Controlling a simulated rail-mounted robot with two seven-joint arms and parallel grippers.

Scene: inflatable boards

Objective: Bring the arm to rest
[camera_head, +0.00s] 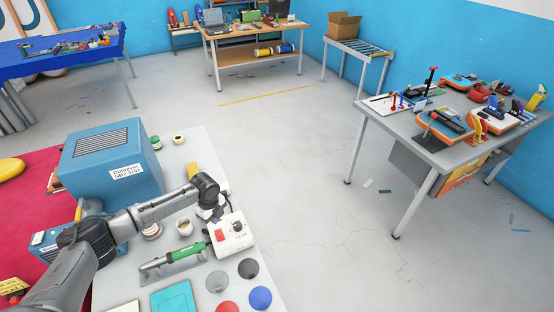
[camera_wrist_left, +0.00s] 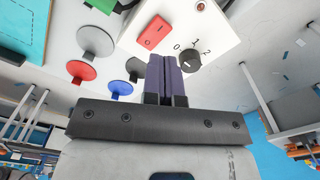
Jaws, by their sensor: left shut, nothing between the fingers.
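My left arm (camera_head: 150,214) reaches in from the lower left over the white table, its elbow bent and its wrist turned down. My left gripper (camera_head: 216,213) is small in the head view, at the back edge of a white control box (camera_head: 232,240). In the left wrist view the two dark fingers (camera_wrist_left: 166,68) are together with nothing between them. The box (camera_wrist_left: 209,20) shows there with a red switch (camera_wrist_left: 153,32) and a black knob (camera_wrist_left: 190,61) marked 0, 1, 2. The fingertips appear beside the knob; I cannot tell whether they touch. My right gripper is not in view.
A blue machine (camera_head: 112,165) stands left of my forearm. A green-handled tool (camera_head: 175,261), a teal board (camera_head: 173,298) and several coloured discs (camera_head: 260,298) lie near the box. Small jars (camera_head: 183,227) stand behind it. The floor (camera_head: 320,220) to the right is mostly clear.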

